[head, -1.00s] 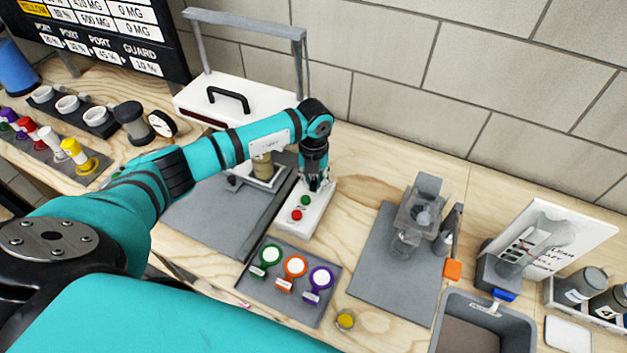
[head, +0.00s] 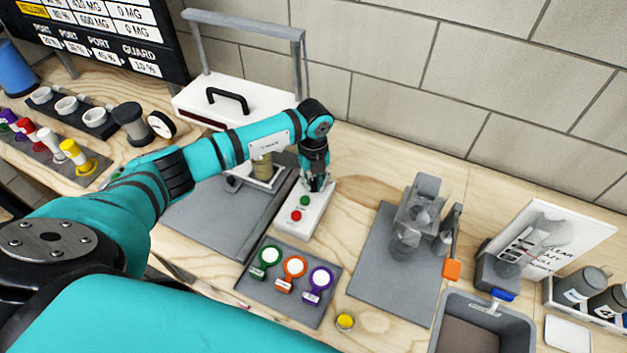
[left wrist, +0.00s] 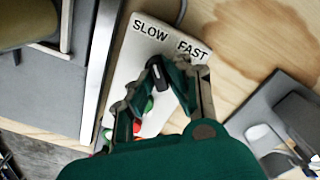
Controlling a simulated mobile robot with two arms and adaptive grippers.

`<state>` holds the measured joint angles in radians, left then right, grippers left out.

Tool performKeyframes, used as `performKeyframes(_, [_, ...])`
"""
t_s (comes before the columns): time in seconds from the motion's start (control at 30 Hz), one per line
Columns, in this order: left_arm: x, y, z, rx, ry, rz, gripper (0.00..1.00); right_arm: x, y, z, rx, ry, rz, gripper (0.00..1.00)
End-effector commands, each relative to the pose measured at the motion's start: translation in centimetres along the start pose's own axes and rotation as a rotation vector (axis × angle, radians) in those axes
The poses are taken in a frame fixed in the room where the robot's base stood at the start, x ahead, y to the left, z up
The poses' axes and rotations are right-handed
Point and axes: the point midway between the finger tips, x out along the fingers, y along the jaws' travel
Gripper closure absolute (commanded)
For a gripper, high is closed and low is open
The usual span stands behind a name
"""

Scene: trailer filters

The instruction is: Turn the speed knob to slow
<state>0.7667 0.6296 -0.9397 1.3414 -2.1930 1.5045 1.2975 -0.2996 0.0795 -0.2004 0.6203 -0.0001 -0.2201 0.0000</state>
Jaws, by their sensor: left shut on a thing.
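The white control box (head: 318,212) stands on the bench in the middle of the head view, with a green button and a red button on its near part. In the left wrist view, the box (left wrist: 150,52) carries the words SLOW on the left and FAST on the right. The dark speed knob (left wrist: 157,72), with a pale mark, sits below the words. My left gripper (head: 317,184) points down over the far end of the box and is shut on the knob. Its fingers hide part of the knob, and I cannot tell its exact setting. My right gripper is out of view.
A white machine with a black handle (head: 205,100) stands behind my left arm. Bare wood lies right of the box.

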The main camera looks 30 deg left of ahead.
Motion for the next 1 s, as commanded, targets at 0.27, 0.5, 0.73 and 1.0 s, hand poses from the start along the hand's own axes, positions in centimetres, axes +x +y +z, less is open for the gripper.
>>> performKeyframes(0.27, [-0.2,-0.1,0.3,-0.003,-0.006,-0.004,0.77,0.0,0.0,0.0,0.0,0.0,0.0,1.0])
performKeyframes(0.5, [-0.2,0.0,0.1,-0.001,-0.003,-0.002,0.77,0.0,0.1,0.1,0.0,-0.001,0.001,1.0])
performKeyframes(0.73, [-2.7,-0.1,0.2,0.001,-0.005,-0.005,0.77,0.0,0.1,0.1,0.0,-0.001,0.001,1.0])
performKeyframes(1.0, [-8.5,-0.1,0.3,-0.002,-0.007,-0.006,0.77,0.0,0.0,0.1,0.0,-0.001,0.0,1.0])
